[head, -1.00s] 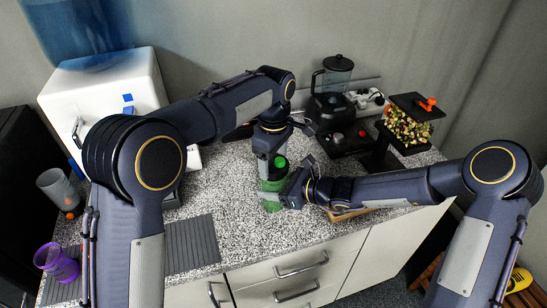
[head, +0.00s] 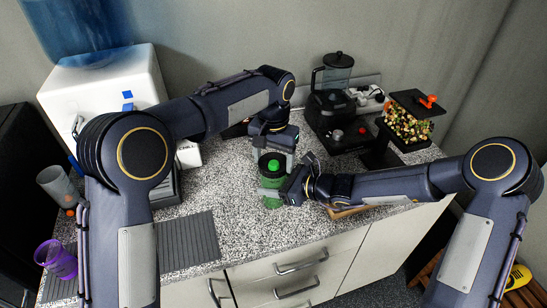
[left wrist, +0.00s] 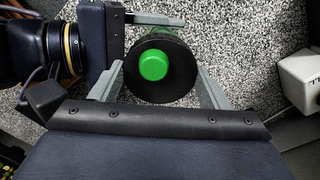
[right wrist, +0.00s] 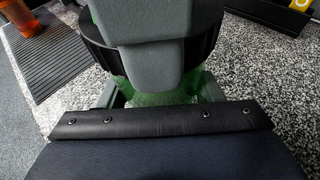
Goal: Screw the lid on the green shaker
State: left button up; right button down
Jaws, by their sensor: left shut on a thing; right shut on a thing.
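The green shaker (head: 272,201) stands upright on the speckled counter, a see-through green cup. Its black lid (left wrist: 168,88) with a green cap (left wrist: 153,65) sits on top of it; how tight it is cannot be told. My left gripper (head: 275,163) points down from above and is shut on the lid, one finger on each side. My right gripper (head: 274,192) comes in from the right and is shut on the shaker's body below the lid. In the right wrist view a left finger hides part of the lid (right wrist: 97,42) above the green body (right wrist: 160,91).
A blender (head: 334,85) and a black stand with a tray of chopped food (head: 408,124) are at the back right. A white dispenser (head: 103,92) is at the back left.

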pick_arm(q)
jog(key=m, duration=1)
jog(key=shift+m, duration=0.3)
jog(key=m, duration=0.8)
jog(key=shift+m, duration=0.3)
jog(key=o, duration=1)
notch_tip(320, 180, up, 12)
jog(key=shift+f, duration=0.1)
